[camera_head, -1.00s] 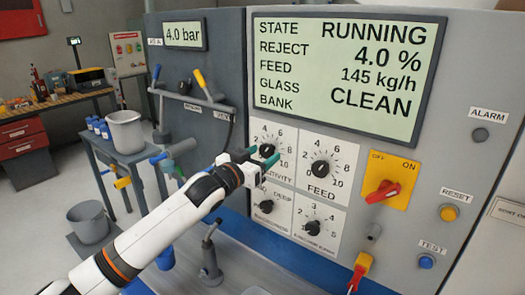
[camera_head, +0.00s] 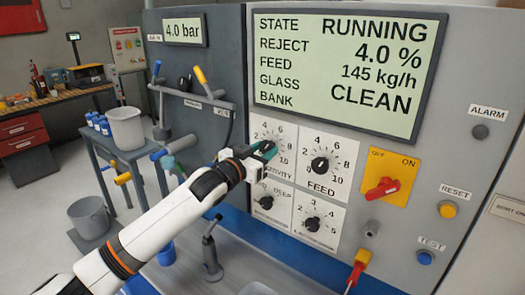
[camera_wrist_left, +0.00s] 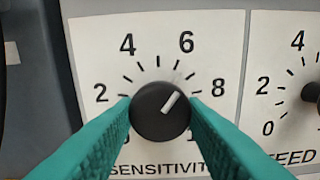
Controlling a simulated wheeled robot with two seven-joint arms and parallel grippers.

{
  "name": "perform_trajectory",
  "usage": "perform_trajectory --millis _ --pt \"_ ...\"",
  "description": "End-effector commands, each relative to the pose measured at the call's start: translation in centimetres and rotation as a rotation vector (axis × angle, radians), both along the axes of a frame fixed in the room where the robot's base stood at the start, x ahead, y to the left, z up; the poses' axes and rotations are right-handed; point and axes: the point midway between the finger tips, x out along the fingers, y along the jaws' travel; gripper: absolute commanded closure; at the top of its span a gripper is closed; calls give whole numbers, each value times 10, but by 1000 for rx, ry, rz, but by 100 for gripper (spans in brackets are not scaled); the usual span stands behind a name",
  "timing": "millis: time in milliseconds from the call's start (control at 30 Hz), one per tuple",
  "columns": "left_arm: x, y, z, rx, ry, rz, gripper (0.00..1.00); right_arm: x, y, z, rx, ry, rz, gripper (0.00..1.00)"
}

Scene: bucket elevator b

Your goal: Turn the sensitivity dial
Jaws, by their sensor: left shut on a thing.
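The sensitivity dial (camera_wrist_left: 160,111) is a round black knob with a white pointer line. It sits on a white plate marked SENSITIVITY (camera_wrist_left: 88,50), which also shows in the head view (camera_head: 262,122). The pointer aims up and right, between 6 and 8. My left gripper (camera_wrist_left: 160,117) has its two green fingers closed on either side of the knob, gripping it. In the head view, my left gripper (camera_head: 265,151) reaches the panel from the left and mostly covers the dial. My right gripper is not in view.
The FEED dial (camera_head: 320,164) is close on the right, with two smaller knobs (camera_head: 266,202) (camera_head: 312,224) below. A red switch (camera_head: 382,188) on a yellow plate is further right.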

Motion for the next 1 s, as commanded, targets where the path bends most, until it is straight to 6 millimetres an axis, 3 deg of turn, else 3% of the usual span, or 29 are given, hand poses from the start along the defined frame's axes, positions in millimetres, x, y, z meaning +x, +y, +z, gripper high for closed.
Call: perform_trajectory --millis 600,1000 --pt "1 1 1 342 -247 0 85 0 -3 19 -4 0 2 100" --pt "1 1 0 462 -333 -1 85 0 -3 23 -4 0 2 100"
